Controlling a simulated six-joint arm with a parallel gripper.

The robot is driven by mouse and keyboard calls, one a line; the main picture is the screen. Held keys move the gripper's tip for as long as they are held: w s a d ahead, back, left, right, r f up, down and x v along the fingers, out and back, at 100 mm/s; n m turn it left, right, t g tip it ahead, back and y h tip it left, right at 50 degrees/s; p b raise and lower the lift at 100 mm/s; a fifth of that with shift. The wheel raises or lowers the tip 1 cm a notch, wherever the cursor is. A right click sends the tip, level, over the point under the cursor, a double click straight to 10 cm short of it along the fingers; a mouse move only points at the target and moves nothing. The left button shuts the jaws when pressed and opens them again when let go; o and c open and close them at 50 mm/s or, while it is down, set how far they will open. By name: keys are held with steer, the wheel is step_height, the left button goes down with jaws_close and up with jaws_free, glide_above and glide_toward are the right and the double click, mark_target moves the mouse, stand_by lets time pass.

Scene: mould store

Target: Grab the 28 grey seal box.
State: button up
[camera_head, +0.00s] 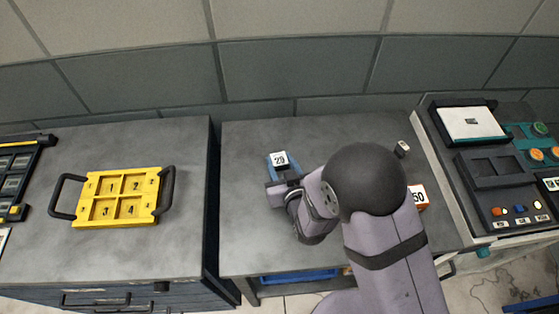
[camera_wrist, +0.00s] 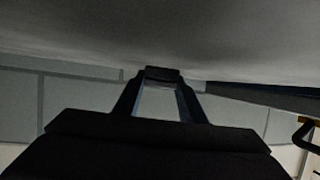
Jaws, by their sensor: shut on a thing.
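A small box with a white numbered label (camera_head: 280,158) is at the middle of the central bench, near its back. The number looks like 29 or 20, but is too small to read surely. Blue shows beside the label; the box's body colour is mostly hidden. My gripper (camera_head: 283,168) reaches it from the front and is shut on it. In the wrist view the two dark fingers of my gripper (camera_wrist: 162,85) converge on a dark piece (camera_wrist: 162,74) at their tips. I cannot see a clear 28 on any box.
An orange box marked 50 (camera_head: 418,196) stands right of my arm, partly hidden. A small grey item (camera_head: 402,148) lies behind it. A yellow tray (camera_head: 130,222) with black handles is on the left bench (camera_head: 180,145). A control console (camera_head: 500,215) borders the right.

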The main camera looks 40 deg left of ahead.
mark_target(281, 163)
steer(key=shift+r, duration=0.2)
steer(key=shift+r+b, duration=0.65)
steer(key=shift+r, duration=4.2)
